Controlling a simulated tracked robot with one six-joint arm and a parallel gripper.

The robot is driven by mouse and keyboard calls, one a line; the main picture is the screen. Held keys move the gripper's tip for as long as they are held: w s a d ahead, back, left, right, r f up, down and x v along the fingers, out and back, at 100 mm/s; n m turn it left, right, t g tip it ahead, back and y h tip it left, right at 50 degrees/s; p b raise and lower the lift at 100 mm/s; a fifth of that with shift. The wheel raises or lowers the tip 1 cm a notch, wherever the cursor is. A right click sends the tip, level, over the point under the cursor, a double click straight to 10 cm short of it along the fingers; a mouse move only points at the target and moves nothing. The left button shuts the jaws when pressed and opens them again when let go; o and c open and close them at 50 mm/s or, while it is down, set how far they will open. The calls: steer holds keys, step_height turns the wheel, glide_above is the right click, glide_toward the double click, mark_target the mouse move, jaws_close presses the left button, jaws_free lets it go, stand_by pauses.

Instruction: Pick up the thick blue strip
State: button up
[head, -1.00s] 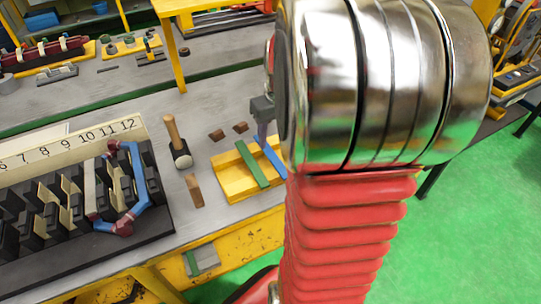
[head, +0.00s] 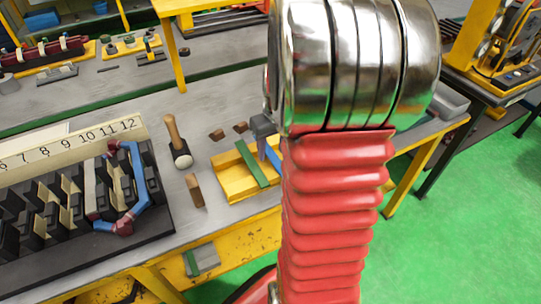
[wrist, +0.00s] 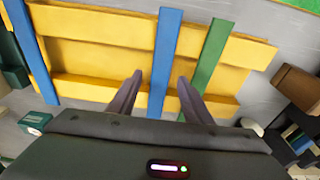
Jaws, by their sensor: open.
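In the wrist view a blue strip (wrist: 164,50) lies across the slats of a yellow rack (wrist: 105,28), between the fingertips of my open gripper (wrist: 160,76). A green strip (wrist: 211,55) lies just right of it, close to my right finger. Another blue strip (wrist: 30,55) lies at the rack's left end. I cannot tell surely which blue strip is thicker. In the head view my gripper (head: 263,140) is over the rack (head: 235,185), right of the green strip (head: 252,163). A blue strip (head: 274,156) shows partly there, the rest hidden by my gripper and arm.
A hammer (head: 178,145) and a wooden block (head: 195,190) lie left of the rack. Small brown blocks (head: 217,135) lie behind it. A numbered black stator fixture (head: 60,240) with blue coil pieces stands at the left. The bench's front edge is near.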

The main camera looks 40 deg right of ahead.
steer(key=shift+c, duration=0.3)
jaws_close()
stand_by(0.6)
